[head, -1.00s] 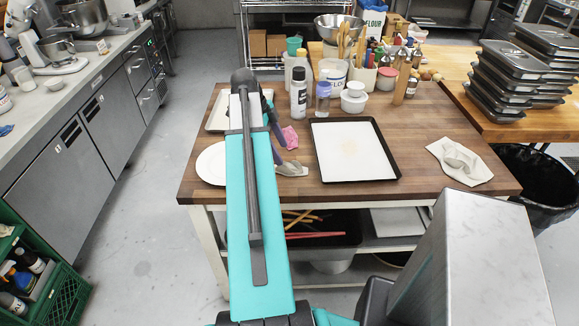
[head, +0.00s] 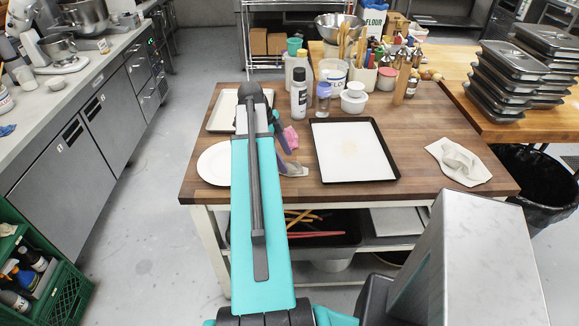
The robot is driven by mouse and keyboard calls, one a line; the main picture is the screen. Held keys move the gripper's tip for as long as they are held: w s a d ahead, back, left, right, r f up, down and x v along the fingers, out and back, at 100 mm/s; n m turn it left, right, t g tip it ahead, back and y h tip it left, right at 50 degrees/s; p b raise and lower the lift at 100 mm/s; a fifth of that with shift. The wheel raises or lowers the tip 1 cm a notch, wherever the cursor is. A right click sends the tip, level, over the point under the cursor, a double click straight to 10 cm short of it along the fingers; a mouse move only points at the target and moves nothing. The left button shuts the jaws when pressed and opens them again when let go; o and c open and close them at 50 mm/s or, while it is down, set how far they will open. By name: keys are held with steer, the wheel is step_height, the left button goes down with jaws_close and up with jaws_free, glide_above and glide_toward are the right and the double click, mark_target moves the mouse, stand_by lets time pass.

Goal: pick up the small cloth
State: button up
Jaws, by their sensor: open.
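A small pale beige cloth (head: 293,170) lies crumpled near the front edge of the wooden table, left of the dark-rimmed tray. My gripper (head: 292,158) is over the table just behind and above this cloth, partly hidden by my own arm. Its purple-grey fingers look spread and hold nothing that I can see. I cannot tell whether they touch the cloth. A pink cloth (head: 291,137) lies just behind the gripper. A larger cream cloth (head: 460,162) lies crumpled at the table's right side.
The dark-rimmed tray (head: 352,150) lies close right of the gripper. A white plate (head: 214,164) and a pale tray (head: 222,112) are on the left.

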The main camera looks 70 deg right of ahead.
mark_target(287, 161)
steer(key=shift+p+x, duration=0.5)
steer(key=shift+x, duration=1.05)
steer(key=shift+r, duration=0.1)
steer(key=c, duration=1.2)
steer(key=shift+o, duration=0.2)
